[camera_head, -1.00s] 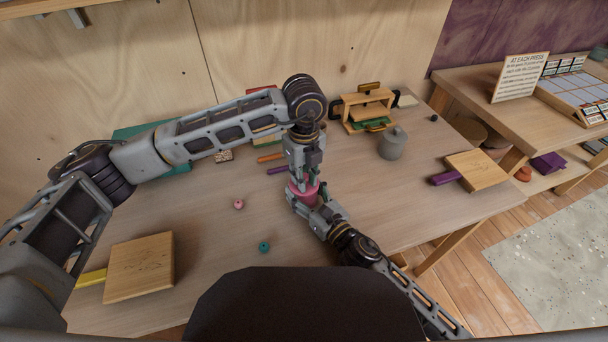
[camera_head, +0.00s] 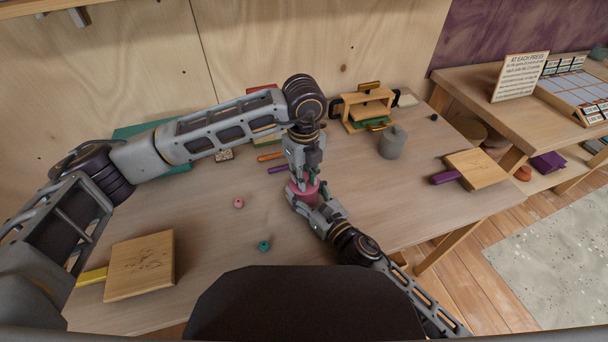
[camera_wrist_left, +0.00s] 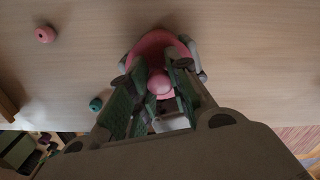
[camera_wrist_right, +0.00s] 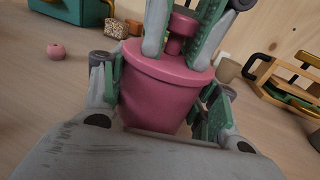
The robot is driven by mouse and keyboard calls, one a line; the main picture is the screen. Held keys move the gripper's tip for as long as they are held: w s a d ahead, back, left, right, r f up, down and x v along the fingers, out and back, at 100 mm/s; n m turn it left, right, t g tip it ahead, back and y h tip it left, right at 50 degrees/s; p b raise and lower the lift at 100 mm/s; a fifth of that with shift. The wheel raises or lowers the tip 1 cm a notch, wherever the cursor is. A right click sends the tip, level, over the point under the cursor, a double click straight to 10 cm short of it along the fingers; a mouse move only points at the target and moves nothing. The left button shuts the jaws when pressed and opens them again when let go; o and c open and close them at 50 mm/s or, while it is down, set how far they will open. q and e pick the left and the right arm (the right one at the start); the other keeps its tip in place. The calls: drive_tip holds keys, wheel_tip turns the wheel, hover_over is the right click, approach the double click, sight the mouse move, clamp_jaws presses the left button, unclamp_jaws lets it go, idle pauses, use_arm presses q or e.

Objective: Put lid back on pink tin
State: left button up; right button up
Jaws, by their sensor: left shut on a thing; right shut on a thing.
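The pink tin (camera_wrist_right: 160,95) stands on the table, between the fingers of my right gripper (camera_wrist_right: 165,105), which is shut on its sides. The pink lid (camera_wrist_right: 185,48) is at the tin's top with its knob upward. My left gripper (camera_wrist_left: 158,92) comes from above and is shut on the lid's knob (camera_wrist_left: 159,83). In the head view the tin (camera_head: 303,193) is mostly hidden by both grippers. The lid appears to rest on or right at the rim; I cannot tell whether it is fully seated.
A pink bead (camera_head: 239,203) and a teal bead (camera_head: 264,246) lie left of the tin. Wooden blocks with a yellow handle (camera_head: 92,276) and a purple handle (camera_head: 446,177) lie at either side. A grey lidded pot (camera_head: 392,143) and a small wooden press (camera_head: 367,110) stand behind right.

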use_arm(q)
drive_tip(key=shift+a+f, duration=0.15)
drive_tip(key=shift+f, duration=0.35)
use_arm(e)
drive_tip(key=shift+s+a+r, duration=0.1)
drive_tip(key=shift+a+r, duration=0.05)
use_arm(q)
drive_tip(key=o, duration=0.5)
drive_tip(key=shift+r, duration=2.25)
drive_tip(key=shift+c, duration=1.2)
drive_tip(key=shift+f, duration=0.3)
